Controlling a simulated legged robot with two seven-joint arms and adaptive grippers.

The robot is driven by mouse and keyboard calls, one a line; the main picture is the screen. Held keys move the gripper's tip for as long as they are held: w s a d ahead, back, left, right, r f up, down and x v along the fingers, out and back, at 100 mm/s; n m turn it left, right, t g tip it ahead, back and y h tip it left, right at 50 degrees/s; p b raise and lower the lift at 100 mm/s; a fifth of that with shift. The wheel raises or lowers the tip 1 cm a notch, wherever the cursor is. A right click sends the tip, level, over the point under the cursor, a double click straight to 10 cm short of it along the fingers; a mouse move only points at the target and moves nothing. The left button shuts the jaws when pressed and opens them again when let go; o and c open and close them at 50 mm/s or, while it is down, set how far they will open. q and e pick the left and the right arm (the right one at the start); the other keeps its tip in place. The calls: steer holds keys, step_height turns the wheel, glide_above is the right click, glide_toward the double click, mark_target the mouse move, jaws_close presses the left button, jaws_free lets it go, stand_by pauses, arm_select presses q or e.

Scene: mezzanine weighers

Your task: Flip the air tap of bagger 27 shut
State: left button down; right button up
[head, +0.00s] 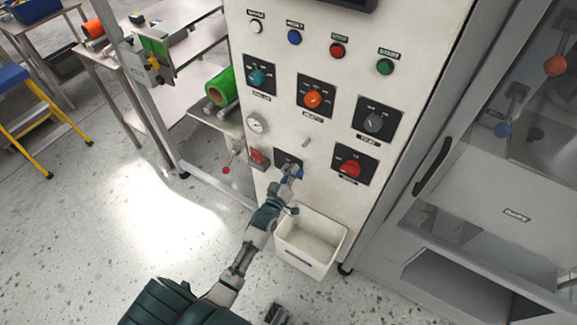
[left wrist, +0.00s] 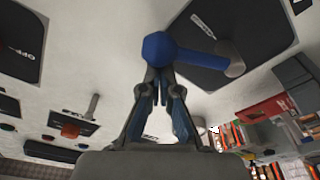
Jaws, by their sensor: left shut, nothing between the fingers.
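The air tap is a blue lever with a round blue knob (left wrist: 160,48) on a dark plate, filling the upper middle of the left wrist view. Its bar runs right to a grey pivot. In the head view the tap (head: 300,174) is mostly hidden by my left gripper (head: 292,171), low on the white panel. In the left wrist view the left gripper (left wrist: 160,78) is shut and empty. Its fingertips are right at the knob's underside; I cannot tell whether they touch. The plate's lettering is too small to read. My right gripper is not recognisable in view.
A red dial (head: 351,168) is right of the tap, and a red switch (head: 258,157) and a gauge (head: 256,124) are left. A white bin (head: 310,243) hangs below. A grey cabinet (head: 400,200) stands at right. Open floor lies at left.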

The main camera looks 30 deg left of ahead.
arm_select(q)
steer(key=shift+d+f+m+h, duration=0.15)
steer(key=shift+d+f+m, duration=0.25)
steer(key=shift+m, duration=0.65)
steer(key=shift+d+f+m+h, duration=0.25)
steer(key=shift+f+m, duration=0.35)
steer(key=shift+m, duration=0.4)
steer(key=shift+d+f+m+h, duration=0.1)
steer(key=shift+d+f+m, duration=0.3)
steer(key=shift+m, duration=0.65)
steer(key=shift+s+a+f, duration=0.1)
steer(key=shift+f, duration=0.05)
arm_select(e)
steer(key=shift+s+f, duration=0.1)
steer(key=shift+f, duration=0.1)
arm_select(q)
steer(key=shift+f, duration=0.25)
steer(key=r+p, duration=0.2)
steer(key=r, duration=0.1)
steer(key=w+r+p, duration=0.1)
steer(key=shift+a+r, duration=0.2)
steer(key=shift+a, duration=0.05)
steer(key=s+f, duration=0.1)
steer(key=s, duration=0.9)
steer(key=shift+a+t, duration=0.3)
steer(key=shift+a, duration=0.05)
arm_select(e)
steer(key=s+f, duration=0.6)
steer(key=shift+d+f, duration=0.2)
steer(key=shift+d, duration=0.1)
